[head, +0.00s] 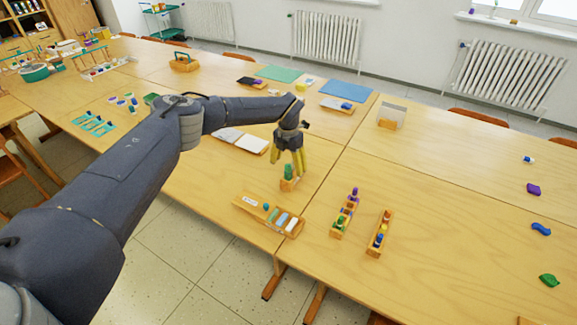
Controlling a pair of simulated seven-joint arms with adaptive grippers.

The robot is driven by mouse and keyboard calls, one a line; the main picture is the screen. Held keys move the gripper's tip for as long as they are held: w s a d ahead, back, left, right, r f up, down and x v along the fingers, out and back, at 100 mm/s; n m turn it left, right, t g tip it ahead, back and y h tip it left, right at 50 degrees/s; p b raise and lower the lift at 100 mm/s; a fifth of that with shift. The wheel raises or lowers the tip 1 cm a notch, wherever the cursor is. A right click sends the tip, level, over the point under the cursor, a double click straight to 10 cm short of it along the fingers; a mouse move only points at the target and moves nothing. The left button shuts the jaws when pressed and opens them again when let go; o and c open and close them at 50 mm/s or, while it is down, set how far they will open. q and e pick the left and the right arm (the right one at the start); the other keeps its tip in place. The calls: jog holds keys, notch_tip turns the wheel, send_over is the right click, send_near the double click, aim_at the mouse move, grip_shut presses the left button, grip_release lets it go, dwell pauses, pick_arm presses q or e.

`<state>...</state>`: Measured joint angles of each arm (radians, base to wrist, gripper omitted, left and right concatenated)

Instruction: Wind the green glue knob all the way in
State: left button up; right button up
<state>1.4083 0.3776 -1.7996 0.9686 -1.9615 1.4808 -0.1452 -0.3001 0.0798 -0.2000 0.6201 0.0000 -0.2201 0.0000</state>
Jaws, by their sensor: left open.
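A green glue knob (288,171) stands upright on a small orange-brown base (287,185) near the front edge of the table. My left gripper (291,168) reaches down from above, with its yellow fingers apart on either side of the knob's upper part. I cannot tell whether any finger touches the knob. The fingers and wrist hide part of the knob's top. My right gripper is not in view.
A wooden tray (240,203) with coloured blocks lies just in front. Two wooden racks with coloured pegs (338,231) (371,250) stand to the right. An open white book (240,140) lies behind left. The table (440,190) farther right is mostly clear.

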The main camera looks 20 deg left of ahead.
pick_arm(q)
jog(key=shift+f, duration=0.45)
dwell(0.4)
jog(key=shift+c, duration=0.3)
grip_shut()
dwell(1.4)
jog(key=n, duration=1.1)
